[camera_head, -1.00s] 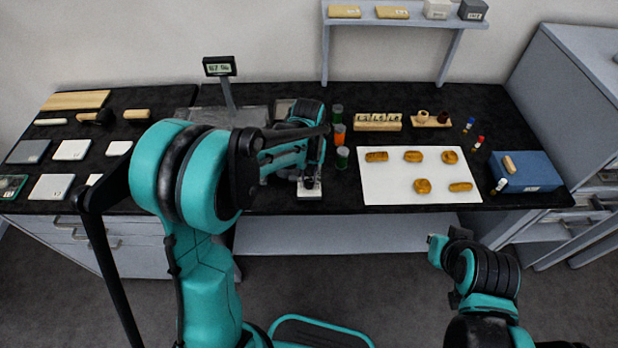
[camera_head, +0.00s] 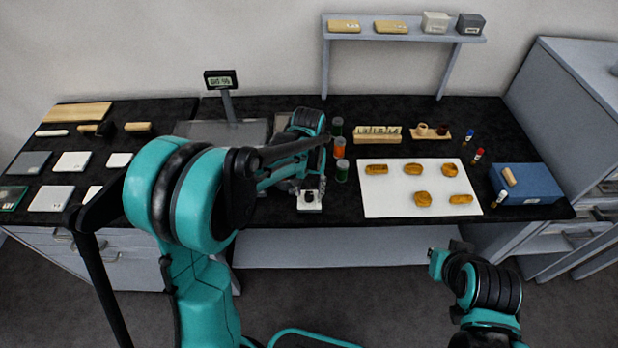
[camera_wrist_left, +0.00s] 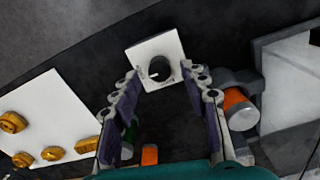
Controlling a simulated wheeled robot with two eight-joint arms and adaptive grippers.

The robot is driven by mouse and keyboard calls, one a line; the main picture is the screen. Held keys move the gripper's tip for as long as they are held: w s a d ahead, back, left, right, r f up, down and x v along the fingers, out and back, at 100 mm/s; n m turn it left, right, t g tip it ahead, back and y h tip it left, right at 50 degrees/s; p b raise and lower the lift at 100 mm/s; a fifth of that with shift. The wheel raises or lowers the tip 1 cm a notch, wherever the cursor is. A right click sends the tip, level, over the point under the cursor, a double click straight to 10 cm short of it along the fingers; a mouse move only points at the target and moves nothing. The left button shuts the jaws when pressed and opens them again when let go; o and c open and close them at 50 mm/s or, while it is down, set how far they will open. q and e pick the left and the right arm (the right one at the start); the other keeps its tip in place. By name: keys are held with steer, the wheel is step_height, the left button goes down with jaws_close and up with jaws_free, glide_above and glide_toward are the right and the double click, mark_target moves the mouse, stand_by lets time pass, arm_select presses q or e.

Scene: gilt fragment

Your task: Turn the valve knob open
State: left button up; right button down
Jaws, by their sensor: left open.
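The valve knob is a round black knob (camera_wrist_left: 160,69) with a white pointer line, on a square white plate (camera_wrist_left: 146,50) with small markings. In the head view the plate (camera_head: 302,207) lies at the front edge of the black counter, with the knob partly covered by my left gripper. My left gripper (camera_head: 311,189) is above it, pointing down. Contact with the knob cannot be made out. My right gripper (camera_head: 438,262) is low, in front of the counter.
Orange and green capped jars (camera_head: 340,148) stand close right of my left gripper. A white board (camera_head: 390,201) with several golden-brown pieces lies further right, then a blue box (camera_head: 535,182). A scale with a display (camera_head: 220,81) stands behind my left arm. A shelf (camera_head: 400,36) is at the back.

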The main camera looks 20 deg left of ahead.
mark_target(309, 194)
arm_select(q)
step_height(309, 194, up, 11)
stand_by(0.3)
steer(key=shift+s+f, duration=0.1)
steer(key=s+a+t, duration=0.1)
steer(key=s+t, duration=0.2)
steer(key=s, duration=0.5)
steer(key=s+a+m+t, duration=0.1)
steer(key=s+t, duration=0.3)
steer(key=s, duration=0.4)
steer(key=shift+s+a+f, duration=0.15)
steer(key=shift+s+a, duration=0.2)
steer(key=shift+a, duration=0.1)
